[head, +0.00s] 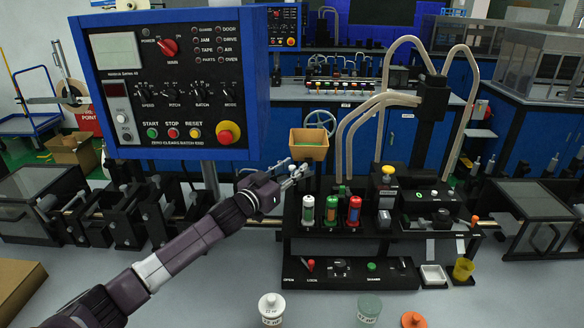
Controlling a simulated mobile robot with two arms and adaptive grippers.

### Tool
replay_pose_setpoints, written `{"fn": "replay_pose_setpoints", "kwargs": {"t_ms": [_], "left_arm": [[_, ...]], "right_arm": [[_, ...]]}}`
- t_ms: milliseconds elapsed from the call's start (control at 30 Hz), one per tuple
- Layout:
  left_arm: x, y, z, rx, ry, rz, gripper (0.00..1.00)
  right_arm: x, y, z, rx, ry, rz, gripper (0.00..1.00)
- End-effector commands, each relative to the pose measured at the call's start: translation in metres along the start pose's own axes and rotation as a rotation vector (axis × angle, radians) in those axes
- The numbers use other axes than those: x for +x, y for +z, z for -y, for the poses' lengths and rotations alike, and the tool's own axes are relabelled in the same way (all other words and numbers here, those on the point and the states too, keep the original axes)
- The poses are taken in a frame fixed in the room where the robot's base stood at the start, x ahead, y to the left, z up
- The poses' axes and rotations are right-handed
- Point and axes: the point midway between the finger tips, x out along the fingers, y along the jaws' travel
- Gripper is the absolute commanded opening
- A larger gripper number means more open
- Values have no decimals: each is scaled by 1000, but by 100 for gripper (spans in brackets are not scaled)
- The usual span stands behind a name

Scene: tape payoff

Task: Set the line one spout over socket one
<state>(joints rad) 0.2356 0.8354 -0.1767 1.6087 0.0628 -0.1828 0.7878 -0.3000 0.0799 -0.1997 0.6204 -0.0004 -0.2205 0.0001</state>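Several beige hoses (360,107) curve out from a black post (432,104) on the right of the black rig. Some arch down behind the bottles and others hang at the right. I cannot tell which one is the line one spout. Socket one is not clearly marked in this view. Three capped bottles, white (308,210), green (331,210) and red (354,210), stand upright in the rig's numbered front row. My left gripper (298,174) is left of the hoses, above and behind the white bottle in the picture. My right gripper is not in view.
A blue control panel (168,90) stands at the upper left, close to my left arm. A tan bin (309,144) is just beyond the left gripper. A white tray (433,275) and yellow cup (463,269) sit at right.

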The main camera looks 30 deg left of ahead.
Motion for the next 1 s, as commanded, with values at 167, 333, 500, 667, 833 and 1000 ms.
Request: {"fn": "replay_pose_setpoints", "kwargs": {"t_ms": [167,333,500,667,833,1000], "left_arm": [[0,0,0,0,0,0,32],[0,0,0,0,0,0,15],[0,0,0,0,0,0,0],[0,0,0,0,0,0,0],[0,0,0,0,-1,0,0],[0,0,-1,-3,-23,-3,0]], "right_arm": [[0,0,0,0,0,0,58],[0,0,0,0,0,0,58],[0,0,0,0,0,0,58],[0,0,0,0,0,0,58],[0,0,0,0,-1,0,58],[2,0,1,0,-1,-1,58]]}}
